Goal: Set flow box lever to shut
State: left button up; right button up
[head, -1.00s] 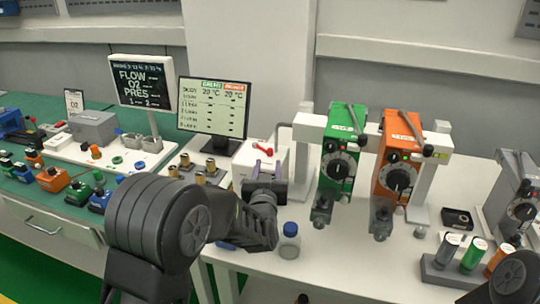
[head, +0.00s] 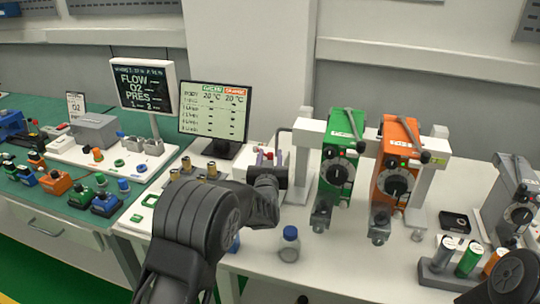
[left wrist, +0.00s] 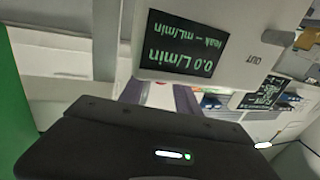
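The white flow box (head: 244,166) stands on the white bench, mostly hidden behind my left gripper in the head view. A bit of its red lever (head: 268,154) shows just beyond the fingers. My left gripper (head: 270,158) is at the box's front, its two purple fingers apart. In the left wrist view the flow box (left wrist: 250,45) fills the upper right, upside down, with a display reading 0.0 L/min and an OUT label. The gripper fingers (left wrist: 158,98) show below it with a pale and reddish patch between them; I cannot tell whether they touch the lever.
A green vaporizer (head: 339,150) and an orange vaporizer (head: 397,160) stand close on the right. A blue-capped bottle (head: 289,246) is in front. A monitor (head: 214,112) and brass fittings are on the left. Bench space in front of the vaporizers is clear.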

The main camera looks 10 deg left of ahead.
pick_arm(q)
grip_shut()
dwell(0.4)
dwell(1.0)
